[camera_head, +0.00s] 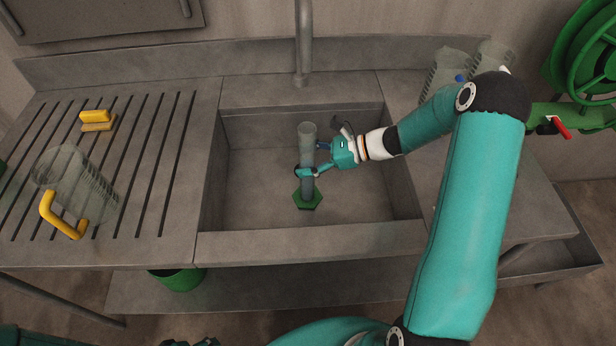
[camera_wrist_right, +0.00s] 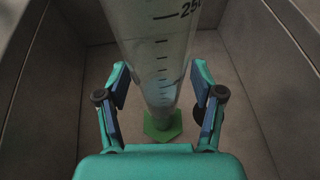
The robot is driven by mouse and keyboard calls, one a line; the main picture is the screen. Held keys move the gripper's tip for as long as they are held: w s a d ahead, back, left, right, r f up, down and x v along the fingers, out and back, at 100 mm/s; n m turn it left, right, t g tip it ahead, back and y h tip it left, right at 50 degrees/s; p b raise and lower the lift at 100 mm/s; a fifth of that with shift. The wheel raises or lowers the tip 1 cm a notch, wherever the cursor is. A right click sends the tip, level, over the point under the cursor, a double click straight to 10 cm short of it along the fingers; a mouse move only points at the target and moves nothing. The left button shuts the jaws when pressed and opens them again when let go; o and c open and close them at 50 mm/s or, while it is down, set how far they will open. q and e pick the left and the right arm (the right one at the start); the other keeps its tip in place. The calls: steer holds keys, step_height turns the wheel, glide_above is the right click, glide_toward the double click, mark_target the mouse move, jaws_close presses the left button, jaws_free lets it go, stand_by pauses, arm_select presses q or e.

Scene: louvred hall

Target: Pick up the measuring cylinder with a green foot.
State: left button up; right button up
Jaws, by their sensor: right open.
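The measuring cylinder (camera_head: 308,138) is a tall clear tube that stands upright in the sink on its green hexagonal foot (camera_head: 308,199). My right gripper (camera_head: 308,160) is at the cylinder, with part of its jaws hidden by the tube in the head view. In the right wrist view the cylinder (camera_wrist_right: 158,60), with black graduation marks, stands between the two fingers of the right gripper (camera_wrist_right: 162,95). Gaps show on both sides, so the gripper is open around it. The green foot (camera_wrist_right: 162,125) shows beyond the fingers. My left gripper is not in view.
The sink (camera_head: 250,185) has walls all around, and a tap pipe (camera_head: 303,45) hangs behind it. A clear jug with a yellow handle (camera_head: 62,217) and a yellow brush (camera_head: 96,118) are on the left drainboard. Clear jugs (camera_head: 447,70) stand at the back right.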

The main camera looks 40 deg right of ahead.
steer(key=shift+s, duration=0.1)
jaws_close()
steer(key=shift+r, duration=0.2)
stand_by(0.3)
